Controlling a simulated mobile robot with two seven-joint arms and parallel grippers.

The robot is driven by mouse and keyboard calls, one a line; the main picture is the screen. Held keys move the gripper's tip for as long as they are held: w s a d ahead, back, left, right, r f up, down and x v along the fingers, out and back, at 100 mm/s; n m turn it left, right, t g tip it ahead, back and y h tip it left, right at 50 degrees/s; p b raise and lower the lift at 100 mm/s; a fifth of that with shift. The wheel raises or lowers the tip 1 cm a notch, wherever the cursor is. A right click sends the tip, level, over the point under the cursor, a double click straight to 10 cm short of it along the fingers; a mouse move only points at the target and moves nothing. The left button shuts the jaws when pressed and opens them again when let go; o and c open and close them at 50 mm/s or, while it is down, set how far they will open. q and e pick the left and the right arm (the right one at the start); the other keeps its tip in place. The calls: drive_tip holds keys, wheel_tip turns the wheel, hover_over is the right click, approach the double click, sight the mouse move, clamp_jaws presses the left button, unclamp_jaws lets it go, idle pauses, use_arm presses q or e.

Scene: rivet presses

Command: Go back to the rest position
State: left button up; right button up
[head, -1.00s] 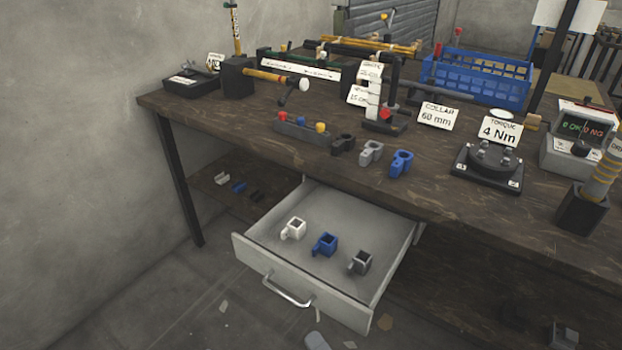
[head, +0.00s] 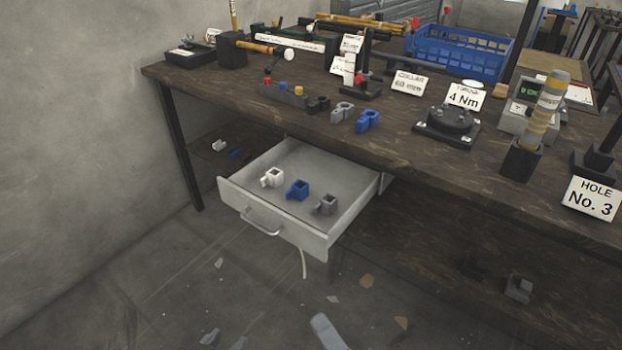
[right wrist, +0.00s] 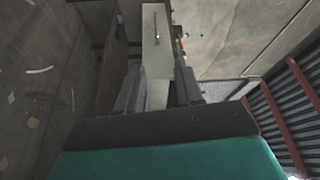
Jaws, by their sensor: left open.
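In the head view the drawer (head: 318,235) stands open. It holds a white part (head: 271,178), a blue part (head: 297,190) and a grey part (head: 325,204).
The dark workbench (head: 420,170) carries three clamp-like parts, a blue basket (head: 460,52), a torque fixture (head: 447,125) and a striped-handled tool (head: 540,115). A low shelf (head: 450,270) lies beneath. A wall stands at left. The floor before the drawer is open, with flat scraps.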

drive_tip(key=s+d+f+n+g+h, duration=0.1)
drive_tip(key=d+n+g+h, duration=0.25)
drive_tip(key=d+n, duration=0.65)
drive_tip(key=s+d+f+n+g+h, duration=0.1)
drive_tip(key=d+f+n+g+h, duration=0.2)
drive_tip(key=d+n, duration=0.7)
drive_tip(key=a+r+m+t, duration=0.1)
drive_tip(key=a+r+m, duration=0.1)
drive_tip(key=a+m, duration=0.5)
use_arm(q)
drive_tip(key=s+a+r+y+p, duration=0.1)
drive_tip(key=a+r+p, duration=0.2)
drive_tip(key=r+p, duration=0.4)
drive_tip(key=p, duration=0.4)
drive_tip(key=shift+s+a, duration=0.2)
use_arm(e)
wheel_tip(320, 180, up, 7)
drive_tip(key=d+h, duration=0.1)
drive_tip(key=d, duration=0.1)
drive_tip(key=shift+s+m, duration=0.3)
drive_tip(key=shift+s, duration=0.1)
use_arm(q)
drive_tip(key=shift+d, duration=0.2)
use_arm(e)
drive_tip(key=shift+d+r+h, duration=0.1)
drive_tip(key=shift+r+h, duration=0.05)
drive_tip(key=shift+h, duration=0.1)
